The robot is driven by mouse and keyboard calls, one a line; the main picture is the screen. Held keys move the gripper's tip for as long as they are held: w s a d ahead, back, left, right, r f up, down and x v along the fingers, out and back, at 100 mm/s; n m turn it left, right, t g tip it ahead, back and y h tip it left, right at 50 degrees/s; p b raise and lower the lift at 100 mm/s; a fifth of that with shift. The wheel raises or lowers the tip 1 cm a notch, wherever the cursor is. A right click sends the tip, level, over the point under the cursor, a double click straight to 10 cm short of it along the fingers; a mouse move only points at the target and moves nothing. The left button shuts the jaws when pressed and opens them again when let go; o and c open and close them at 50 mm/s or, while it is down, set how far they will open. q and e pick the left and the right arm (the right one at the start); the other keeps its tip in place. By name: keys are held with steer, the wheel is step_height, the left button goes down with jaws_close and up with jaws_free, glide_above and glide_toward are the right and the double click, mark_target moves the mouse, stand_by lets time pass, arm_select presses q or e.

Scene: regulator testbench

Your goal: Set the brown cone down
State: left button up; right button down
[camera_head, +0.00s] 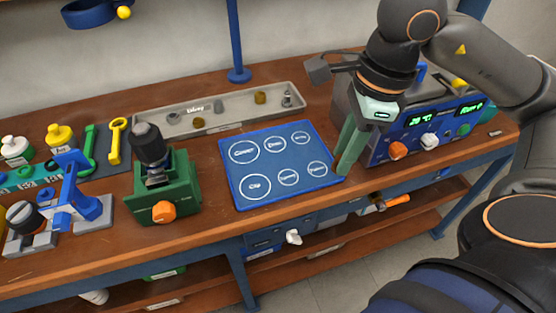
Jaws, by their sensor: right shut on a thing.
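My right gripper (347,160) points down with its green fingers at the right edge of the blue mat (272,174). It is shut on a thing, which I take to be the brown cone. The cone itself does not show clearly; the fingers hide it or it is too small to make out. The blue mat has several white labelled circles, and all of them look empty. My left gripper is not in view.
A grey tray (228,124) behind the mat holds several small metal parts. A green vise (172,190) with a black-topped part stands left of the mat. A blue test unit (415,130) stands close to the right of my gripper.

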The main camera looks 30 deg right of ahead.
steer(key=shift+d+m, duration=0.1)
steer(key=shift+m, duration=0.2)
steer(key=shift+w, duration=0.3)
steer(key=w+a+f+p, duration=0.2)
steer(key=w+f, duration=0.2)
steer(key=w, duration=0.4)
glide_above(281, 170)
steer(key=s, duration=0.1)
steer(key=f, duration=0.4)
steer(key=shift+s+d+f, duration=0.1)
steer(key=shift+d+f, duration=0.2)
steer(key=shift+d, duration=0.05)
steer(key=shift+w+f, duration=0.3)
steer(key=shift+f, duration=0.1)
steer(key=f, duration=0.3)
steer(key=shift+w+f, duration=0.15)
steer(key=shift+w, duration=0.05)
steer(key=shift+f, duration=0.25)
steer(key=c, duration=0.6)
jaws_free()
steer(key=shift+c, duration=0.2)
